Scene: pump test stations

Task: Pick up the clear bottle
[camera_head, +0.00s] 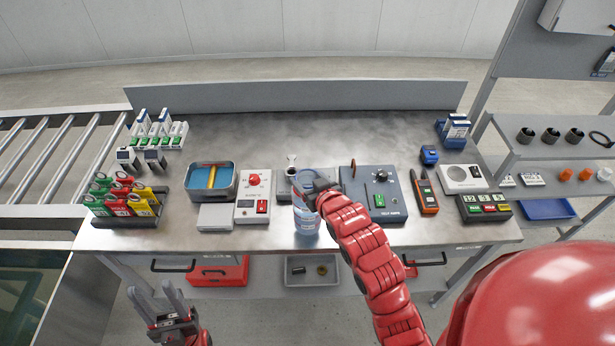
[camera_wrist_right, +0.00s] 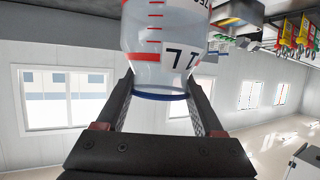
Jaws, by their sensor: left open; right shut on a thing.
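The clear bottle (camera_head: 307,222) is at the front middle of the steel bench in the head view. My right gripper (camera_head: 311,188) is shut on it, reaching it from above right. In the right wrist view the bottle (camera_wrist_right: 160,45), with red marks and dark digits, sits between the two fingers of my right gripper (camera_wrist_right: 162,88). I cannot tell whether its base touches the bench. My left gripper (camera_head: 172,305) is open and empty, low in front of the bench at the left.
On the bench (camera_head: 250,140) stand a blue-lined tray (camera_head: 229,190), a white box with a red knob (camera_head: 254,205), a dark blue control box (camera_head: 388,205) and an orange handheld device (camera_head: 427,197). A rack of coloured items (camera_head: 105,205) is at left. The bench's back middle is clear.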

